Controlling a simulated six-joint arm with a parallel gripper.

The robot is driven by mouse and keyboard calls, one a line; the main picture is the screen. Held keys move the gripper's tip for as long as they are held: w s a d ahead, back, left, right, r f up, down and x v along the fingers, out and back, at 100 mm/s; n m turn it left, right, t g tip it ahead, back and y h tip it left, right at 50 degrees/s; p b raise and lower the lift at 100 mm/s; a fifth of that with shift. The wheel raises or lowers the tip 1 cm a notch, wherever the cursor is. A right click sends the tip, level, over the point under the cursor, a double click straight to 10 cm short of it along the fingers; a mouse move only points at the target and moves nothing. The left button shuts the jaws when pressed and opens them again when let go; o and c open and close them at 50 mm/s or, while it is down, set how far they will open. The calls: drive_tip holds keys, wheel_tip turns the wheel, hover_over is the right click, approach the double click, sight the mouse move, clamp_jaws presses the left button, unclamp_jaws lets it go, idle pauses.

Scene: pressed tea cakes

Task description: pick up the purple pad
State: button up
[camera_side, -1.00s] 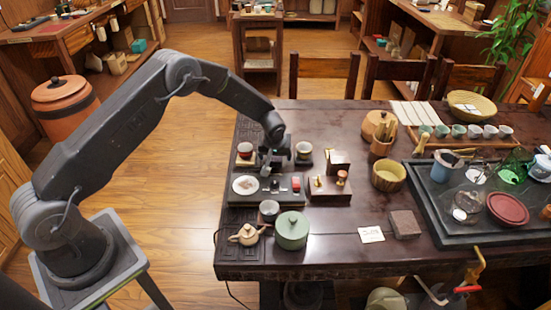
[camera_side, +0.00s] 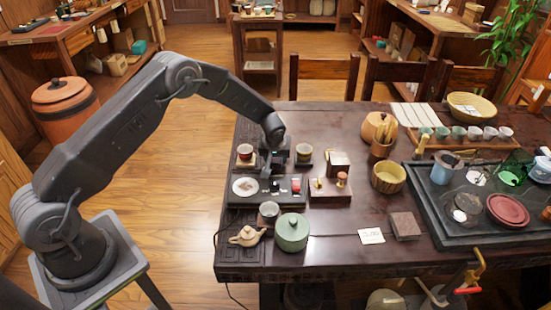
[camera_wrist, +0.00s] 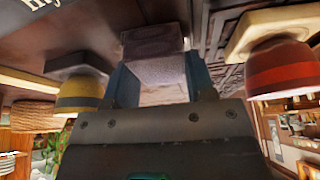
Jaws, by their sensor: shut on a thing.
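In the wrist view, the purple pad (camera_wrist: 157,68), a dull purple-grey block, sits between the two fingers of my gripper (camera_wrist: 160,85). My gripper is shut on it, with one bluish finger on each side. In the side view, my gripper (camera_side: 272,160) is over the left part of the dark table, between two cups on small stands. The pad is too small and too covered there to make out clearly.
A red-banded cup (camera_side: 245,152) stands left of my gripper and a yellow-banded cup (camera_side: 304,152) right. Table centre is fairly clear.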

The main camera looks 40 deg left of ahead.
drive_tip(key=shift+r, duration=0.1)
wheel_tip(320, 180, up, 4)
drive_tip(key=shift+r, duration=0.2)
drive_tip(key=s+a+r, duration=0.2)
drive_tip(key=a, duration=0.1)
drive_tip(key=s+a+r, duration=0.2)
drive_tip(key=a, duration=0.1)
drive_tip(key=s+a+r, duration=0.2)
drive_tip(key=a, duration=0.1)
drive_tip(key=shift+s+a+r, duration=0.2)
drive_tip(key=shift+s+a, duration=0.1)
drive_tip(key=shift+s, duration=0.05)
